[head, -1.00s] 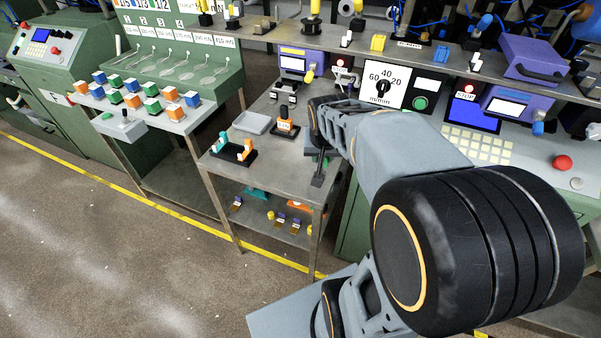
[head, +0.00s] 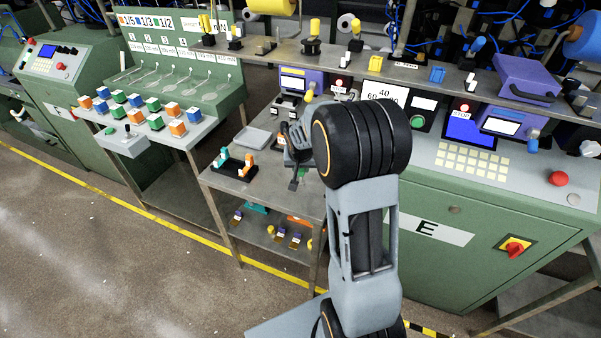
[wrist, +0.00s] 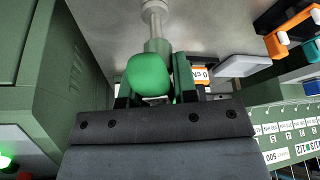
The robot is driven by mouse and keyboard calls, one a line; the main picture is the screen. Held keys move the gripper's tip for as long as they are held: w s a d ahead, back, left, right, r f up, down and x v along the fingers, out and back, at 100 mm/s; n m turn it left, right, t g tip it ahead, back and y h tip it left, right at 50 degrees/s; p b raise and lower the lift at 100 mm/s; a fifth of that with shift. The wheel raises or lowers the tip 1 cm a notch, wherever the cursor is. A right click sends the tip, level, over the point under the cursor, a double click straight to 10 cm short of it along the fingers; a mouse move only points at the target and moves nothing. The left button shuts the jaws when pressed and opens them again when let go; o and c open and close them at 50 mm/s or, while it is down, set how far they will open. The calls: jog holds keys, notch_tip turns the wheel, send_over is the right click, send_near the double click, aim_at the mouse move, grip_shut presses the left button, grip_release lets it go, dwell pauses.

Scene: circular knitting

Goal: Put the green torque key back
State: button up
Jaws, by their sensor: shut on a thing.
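The green torque key (wrist: 148,75) sits between the fingers of my gripper (wrist: 150,93) in the wrist view. Its rounded green head faces the camera, and a pale grey shaft runs away from it to a wider end at the top of the picture. My gripper is shut on it. In the head view my gripper (head: 297,182) is over the front right part of the metal table (head: 215,178); the key cannot be made out there. A black holder (head: 234,172) with a teal and an orange piece stands left of my gripper; it also shows in the wrist view (wrist: 268,22).
A grey tray (head: 253,137) lies behind the holder. An orange-labelled item (wrist: 200,75) shows close beside the key in the wrist view. The green machine (head: 440,262) stands right of the table. A lower shelf (head: 262,232) carries small coloured parts.

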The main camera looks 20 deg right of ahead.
jog(key=shift+f, duration=1.55)
jog(key=shift+f, duration=0.15)
jog(key=o, duration=0.9)
jog(key=shift+o, duration=0.2)
jog(key=shift+a+r, duration=0.1)
jog(key=shift+r, duration=0.55)
jog(key=s+v, duration=0.1)
jog(key=v, duration=1.1)
jog(key=s+a+n+y, duration=0.1)
jog(key=s+a, duration=0.3)
jog(key=s, duration=0.4)
jog(key=s+a+r+n+y, duration=0.1)
jog(key=s+a+n, duration=0.3)
jog(key=s, duration=0.5)
jog(key=shift+a+r, duration=0.25)
jog(key=shift+a, duration=0.2)
